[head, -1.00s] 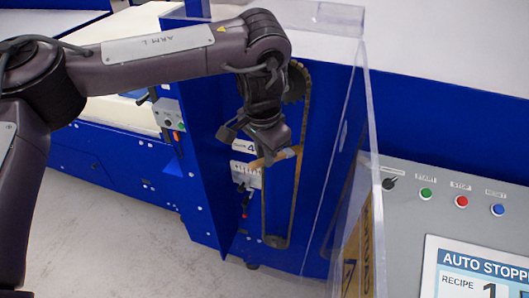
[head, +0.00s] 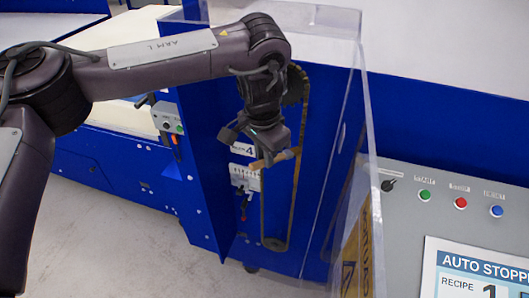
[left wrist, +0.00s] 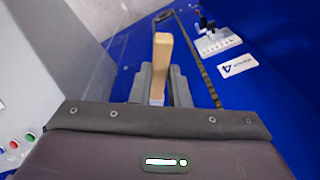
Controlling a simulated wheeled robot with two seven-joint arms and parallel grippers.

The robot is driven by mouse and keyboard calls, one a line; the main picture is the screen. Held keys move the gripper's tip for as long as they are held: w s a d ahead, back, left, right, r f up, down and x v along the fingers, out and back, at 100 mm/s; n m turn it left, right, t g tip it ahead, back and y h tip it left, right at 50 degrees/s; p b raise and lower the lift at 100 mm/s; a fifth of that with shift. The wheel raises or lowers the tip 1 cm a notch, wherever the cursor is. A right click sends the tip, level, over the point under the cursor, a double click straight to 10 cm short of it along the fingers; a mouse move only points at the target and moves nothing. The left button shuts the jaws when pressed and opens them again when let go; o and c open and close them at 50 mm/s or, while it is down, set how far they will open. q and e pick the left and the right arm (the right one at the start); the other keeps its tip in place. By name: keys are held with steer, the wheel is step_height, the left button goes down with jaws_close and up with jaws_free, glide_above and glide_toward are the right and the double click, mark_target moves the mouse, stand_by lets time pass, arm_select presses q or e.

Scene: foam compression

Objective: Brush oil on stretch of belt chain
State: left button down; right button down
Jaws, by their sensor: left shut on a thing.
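My left gripper (head: 266,152) is shut on a brush with a pale wooden handle (head: 287,155). In the left wrist view the handle (left wrist: 162,60) stands up between the fingers (left wrist: 158,84). The brush's bristles cannot be made out. The belt chain (head: 298,190) is a long, dark brown loop running between an upper toothed sprocket (head: 297,86) and a small lower one (head: 275,243). The brush is by the upper half of the chain; whether it touches cannot be told. The chain also shows in the left wrist view (left wrist: 203,70). My right gripper is out of view.
A clear guard panel (head: 343,150) stands right of the chain. A grey control panel (head: 415,205) with coloured buttons is farther right. A blue wall (head: 207,170) and a white label plate with small levers (head: 244,178) lie left of the chain. Open floor (head: 110,240) is at lower left.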

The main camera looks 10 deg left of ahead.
arm_select(q)
steer(key=shift+w+f+b, duration=0.1)
steer(key=shift+f+b, duration=0.3)
steer(key=shift+f, duration=0.95)
steer(key=shift+w+r+p, duration=0.1)
steer(key=shift+r+p, duration=0.5)
steer(key=shift+p, duration=0.05)
steer(key=shift+r, duration=1.05)
steer(key=shift+f+b, duration=0.3)
steer(key=shift+f, duration=0.3)
steer(key=shift+w+f+b, duration=0.1)
steer(key=shift+f+b, duration=0.25)
steer(key=shift+f, duration=0.75)
steer(key=shift+r+p, duration=0.65)
steer(key=shift+r, duration=1.2)
